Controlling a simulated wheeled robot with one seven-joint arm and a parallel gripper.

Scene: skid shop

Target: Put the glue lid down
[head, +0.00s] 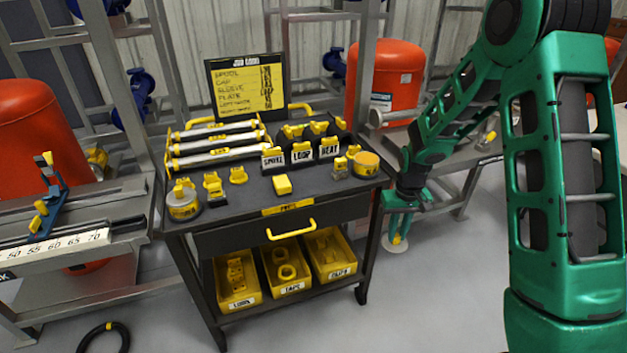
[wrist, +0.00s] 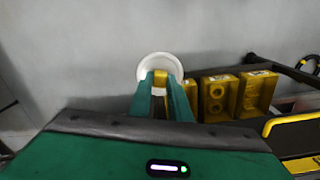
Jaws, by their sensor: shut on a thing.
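The glue lid appears to be the white disc with a yellow knob. In the head view the lid (head: 397,248) hangs below my gripper (head: 399,226), to the right of the black cart and below its top. In the wrist view the white lid (wrist: 160,59) shows beyond the green fingers, and my gripper (wrist: 161,86) is shut on its yellow knob. The fingers hide part of the disc. Grey floor shows around it.
The black cart (head: 225,228) carries yellow tools, labelled blocks, a round pot (head: 183,203) and a yellow tin (head: 366,163). Yellow bins (head: 236,283) sit on its lower shelf. A grey bench (head: 478,155) stands behind my arm. The cart's front top has bare room.

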